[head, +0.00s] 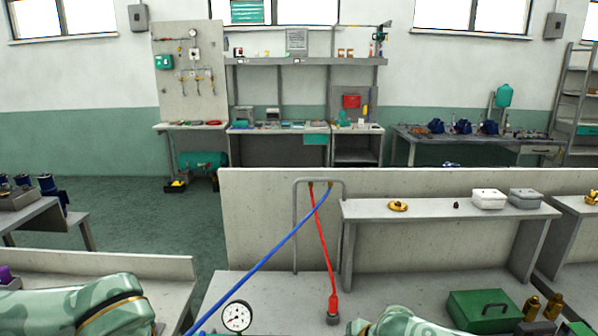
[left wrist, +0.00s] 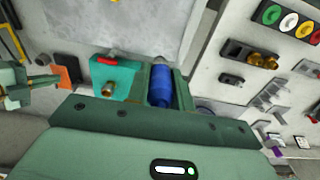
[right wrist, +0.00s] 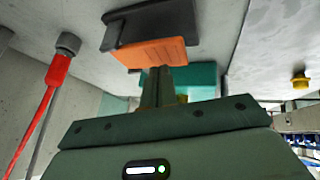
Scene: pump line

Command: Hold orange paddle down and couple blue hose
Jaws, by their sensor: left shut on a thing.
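My left gripper (left wrist: 160,88) is shut on the blue hose's end (left wrist: 159,86), a blue cylinder with a grey tip. A teal block (left wrist: 112,76) with a brass port (left wrist: 108,89) and a red part on top is just left of it in the left wrist view. The orange paddle (right wrist: 150,53) is hinged to a dark base (right wrist: 150,24). My right gripper (right wrist: 158,84) has its fingers together, with the tips close to the paddle; contact is unclear. In the head view the blue hose (head: 265,262) runs from a grey frame to lower left; both grippers are out of that view.
A red hose (head: 322,240) runs from the grey frame (head: 295,230) to a bench fitting. A gauge (head: 237,317), a green toolbox (head: 485,311) and brass fittings (head: 532,307) stand on the bench. A shelf (head: 440,208) carries small items behind.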

